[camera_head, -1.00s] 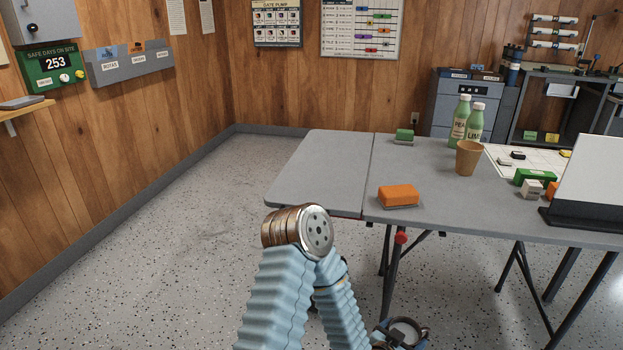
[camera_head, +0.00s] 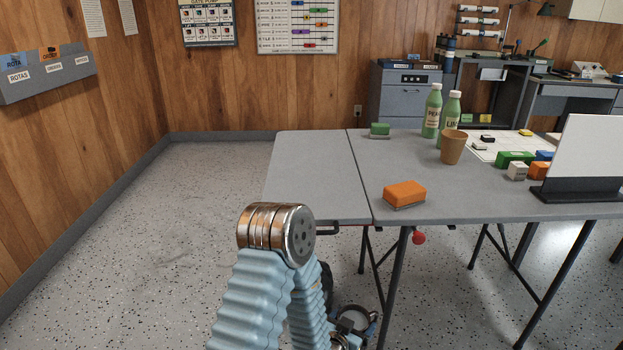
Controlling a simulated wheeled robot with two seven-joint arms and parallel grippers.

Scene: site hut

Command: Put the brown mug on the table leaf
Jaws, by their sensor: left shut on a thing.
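The table leaf (camera_head: 310,172) is the grey left end of the folding table, level with the main top (camera_head: 385,165) and divided from it by a seam. Its surface is bare. A tan-brown tapered cup (camera_head: 453,148) without a visible handle stands upright on the main top. My left gripper (camera_head: 352,322) is low at the bottom edge, below table height and in front of the table, largely behind my own arm. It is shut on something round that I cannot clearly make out. No other brown mug is plainly visible. My right gripper is out of view.
An orange block (camera_head: 404,194) lies near the front edge, just right of the seam. A green block (camera_head: 379,130) is at the back. Two green bottles (camera_head: 432,112) and a white board (camera_head: 585,155) stand further right. A red knob (camera_head: 418,238) is under the front edge.

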